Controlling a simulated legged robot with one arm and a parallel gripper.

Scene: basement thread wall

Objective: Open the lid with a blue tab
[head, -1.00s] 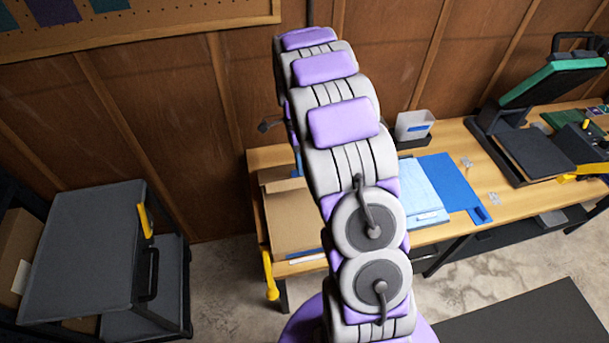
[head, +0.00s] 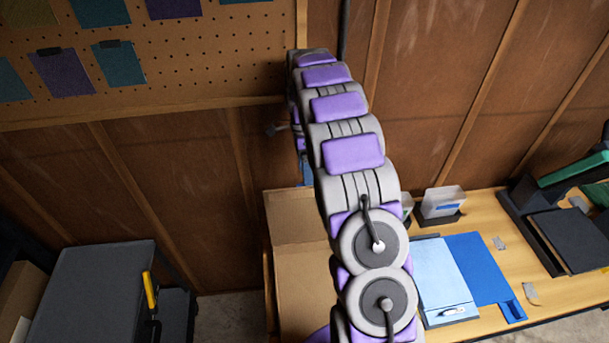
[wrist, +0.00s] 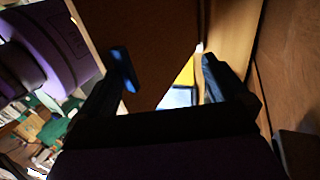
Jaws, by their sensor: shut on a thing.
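A light brown box (head: 300,295) stands at the left end of the wooden table, partly behind my arm in the head view. Its brown lid (head: 290,222) appears raised at the back of the box. A small blue patch (head: 306,174) shows at the lid's upper edge beside my arm, likely the blue tab. In the wrist view, my gripper (wrist: 165,64) has its dark fingers on either side of a brown panel (wrist: 150,35), likely the lid, and is shut on it. Blue also shows by the left finger. The exact contact is dark and partly hidden.
Right of the box lie a light blue sheet (head: 440,275) and a blue board (head: 480,265). A clear holder (head: 442,202) and a black press (head: 565,240) stand farther right. A grey cart (head: 90,300) is at left. A pegboard (head: 215,60) hangs above.

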